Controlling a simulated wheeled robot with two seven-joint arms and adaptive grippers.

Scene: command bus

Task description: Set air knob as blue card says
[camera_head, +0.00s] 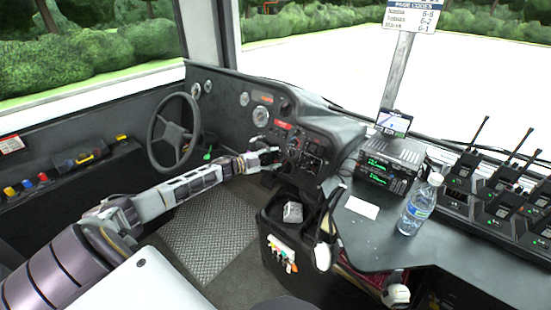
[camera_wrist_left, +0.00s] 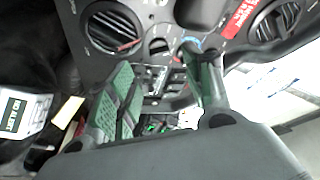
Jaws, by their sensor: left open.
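The dashboard control panel (camera_head: 308,153) has several round dials and vents. In the left wrist view a small knob with a blue and red arc (camera_wrist_left: 190,43) sits between two round vents; I cannot tell which control is the air knob. My left gripper (camera_head: 272,157) is open at the panel's left side. In its wrist view, the green-padded fingers (camera_wrist_left: 158,66) are apart over the panel, with nothing clearly held. The right finger partly overlaps the knob. A white card with a blue header (camera_head: 410,14) reads page codes. No card clearly about air is readable.
The steering wheel (camera_head: 174,131) is left of my left gripper. A water bottle (camera_head: 420,203), a radio unit with green text (camera_head: 386,167) and a blank white card (camera_head: 361,207) are on the right console. Several handheld radios (camera_head: 462,172) stand farther right.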

